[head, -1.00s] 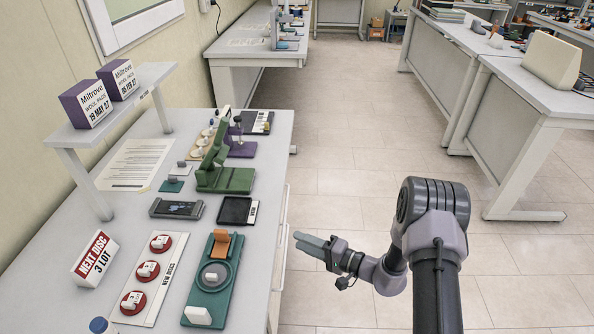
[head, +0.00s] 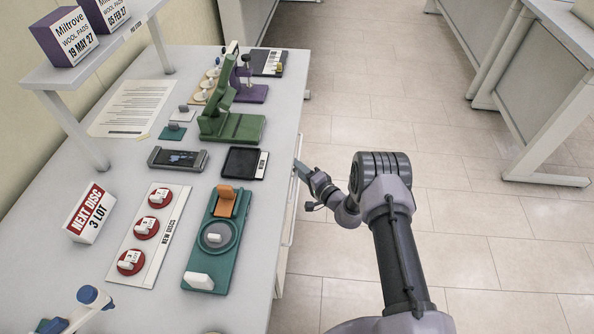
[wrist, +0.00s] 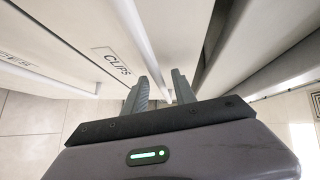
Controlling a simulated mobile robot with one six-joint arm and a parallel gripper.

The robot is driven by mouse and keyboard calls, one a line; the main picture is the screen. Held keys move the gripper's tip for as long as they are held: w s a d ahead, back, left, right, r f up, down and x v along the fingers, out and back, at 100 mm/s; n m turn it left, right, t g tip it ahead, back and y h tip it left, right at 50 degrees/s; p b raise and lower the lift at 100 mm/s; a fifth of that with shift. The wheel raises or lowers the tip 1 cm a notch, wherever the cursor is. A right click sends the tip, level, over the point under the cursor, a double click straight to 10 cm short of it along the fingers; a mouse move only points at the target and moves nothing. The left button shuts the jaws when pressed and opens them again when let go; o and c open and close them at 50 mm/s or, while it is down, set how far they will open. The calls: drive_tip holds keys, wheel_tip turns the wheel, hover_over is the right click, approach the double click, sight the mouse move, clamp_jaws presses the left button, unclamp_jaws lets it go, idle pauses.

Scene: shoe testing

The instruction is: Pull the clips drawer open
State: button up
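The clips drawer (wrist: 85,35) is a white front with a "CLIPS" label (wrist: 112,60) in the wrist view. It appears shut, though its edges are only partly in view. A pale handle rail (wrist: 141,38) runs along it and ends between my fingers. My gripper (wrist: 162,84) is open, with one finger on each side of the rail; I cannot tell whether either touches it. In the head view my gripper (head: 303,172) is at the table's right side, just below the top. The drawer label is hidden there.
Another labelled front (wrist: 18,62) lies left of the clips drawer. The white table (head: 150,300) carries a teal fixture (head: 212,262), a disc board (head: 150,262), a green press (head: 232,126) and a black tray (head: 243,163). The tiled floor (head: 400,130) to the right is clear.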

drive_tip(key=shift+w+a, duration=0.3)
drive_tip(key=shift+w, duration=0.05)
clamp_jaws()
idle(1.2)
